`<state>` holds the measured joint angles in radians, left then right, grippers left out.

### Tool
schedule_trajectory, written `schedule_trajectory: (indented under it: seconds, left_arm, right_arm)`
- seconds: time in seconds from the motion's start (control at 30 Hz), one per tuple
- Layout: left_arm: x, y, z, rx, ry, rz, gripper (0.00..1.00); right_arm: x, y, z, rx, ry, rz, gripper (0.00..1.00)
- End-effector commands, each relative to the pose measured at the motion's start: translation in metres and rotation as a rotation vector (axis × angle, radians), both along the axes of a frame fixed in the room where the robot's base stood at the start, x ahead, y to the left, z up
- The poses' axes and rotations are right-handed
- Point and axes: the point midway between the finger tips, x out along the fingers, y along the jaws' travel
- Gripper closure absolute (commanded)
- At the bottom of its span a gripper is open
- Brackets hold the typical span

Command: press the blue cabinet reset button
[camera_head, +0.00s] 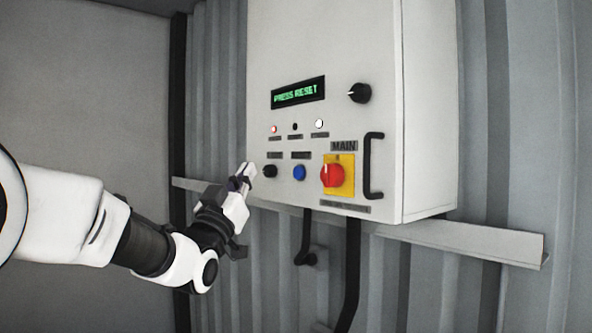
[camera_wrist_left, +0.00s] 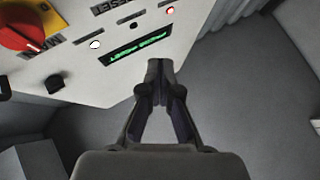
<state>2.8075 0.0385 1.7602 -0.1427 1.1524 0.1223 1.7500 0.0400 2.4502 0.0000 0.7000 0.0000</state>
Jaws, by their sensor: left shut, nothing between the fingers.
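The blue reset button (camera_head: 299,173) is on the lower front of the white cabinet (camera_head: 350,35), between a black knob (camera_head: 269,171) and the red main switch (camera_head: 332,176). The green display (camera_head: 298,92) reads PRESS RESET. My left gripper (camera_head: 248,172) is shut and empty, left of the black knob and apart from the blue button. In the left wrist view its closed fingertips (camera_wrist_left: 160,66) are near the display (camera_wrist_left: 139,49). The blue button does not show in that view. My right gripper is not in view.
A black handle (camera_head: 373,166) stands out from the cabinet front, right of the red switch. A black rotary knob (camera_head: 360,93) also sticks out. A metal rail (camera_head: 455,241) runs along the corrugated wall below the cabinet. Black cables (camera_head: 351,270) hang underneath.

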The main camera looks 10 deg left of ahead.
Motion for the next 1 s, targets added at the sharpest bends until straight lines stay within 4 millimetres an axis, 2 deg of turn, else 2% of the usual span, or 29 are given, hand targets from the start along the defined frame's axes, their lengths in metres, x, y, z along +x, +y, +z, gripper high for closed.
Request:
schedule_trajectory:
  seconds: [0.37, 0.8, 1.0]
  left_arm:
    - [0.003, -0.002, 0.0, 0.0, 0.002, 0.0, 1.0]
    - [0.049, -0.038, 0.003, 0.002, 0.003, -0.002, 1.0]
    - [0.066, -0.051, -0.001, 0.0, 0.003, 0.0, 1.0]
  right_arm:
    - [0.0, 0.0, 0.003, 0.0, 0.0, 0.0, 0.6]
    - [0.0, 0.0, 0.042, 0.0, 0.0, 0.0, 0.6]
    - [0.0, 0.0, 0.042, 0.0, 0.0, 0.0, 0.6]
